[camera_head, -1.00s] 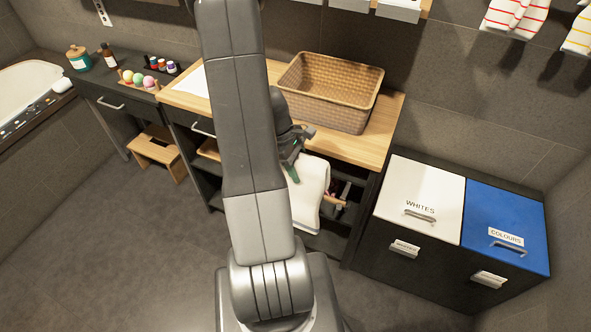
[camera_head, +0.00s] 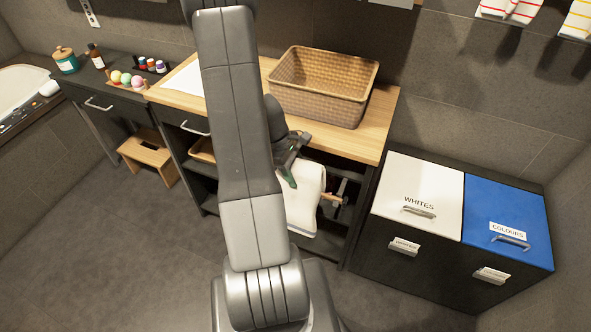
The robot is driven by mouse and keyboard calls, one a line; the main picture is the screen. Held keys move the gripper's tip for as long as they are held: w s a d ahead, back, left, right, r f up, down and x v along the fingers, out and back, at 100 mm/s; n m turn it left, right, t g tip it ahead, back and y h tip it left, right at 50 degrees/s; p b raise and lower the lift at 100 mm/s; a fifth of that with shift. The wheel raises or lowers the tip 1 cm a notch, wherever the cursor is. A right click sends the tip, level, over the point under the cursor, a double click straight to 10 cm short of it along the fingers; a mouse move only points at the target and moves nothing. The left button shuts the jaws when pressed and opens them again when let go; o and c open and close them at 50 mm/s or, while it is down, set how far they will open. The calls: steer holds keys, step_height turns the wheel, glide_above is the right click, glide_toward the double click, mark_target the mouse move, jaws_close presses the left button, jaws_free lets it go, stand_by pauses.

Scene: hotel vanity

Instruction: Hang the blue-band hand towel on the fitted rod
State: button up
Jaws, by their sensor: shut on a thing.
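A white hand towel (camera_head: 306,196) hangs down at the front of the wooden-topped vanity, right of my arm. My gripper (camera_head: 289,173) is shut on the towel's upper left part; my arm hides much of the gripper and the towel's left side. A short wooden rod end (camera_head: 332,198) with a bracket shows just right of the towel, below the counter. I cannot tell whether the towel lies over the rod or in front of it.
A wicker basket (camera_head: 322,88) stands on the wooden counter (camera_head: 378,125) above the towel. White and blue laundry bins (camera_head: 420,196) stand to the right. A wooden step stool (camera_head: 150,156) is at the left. The floor at front left is clear.

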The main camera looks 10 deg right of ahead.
steer(key=shift+f+b, duration=3)
steer(key=shift+f, duration=0.85)
steer(key=o, duration=1.4)
steer(key=shift+o, duration=0.2)
steer(key=p+v, duration=0.1)
steer(key=v, duration=1.3)
steer(key=shift+s, duration=0.1)
steer(key=shift+f, duration=0.1)
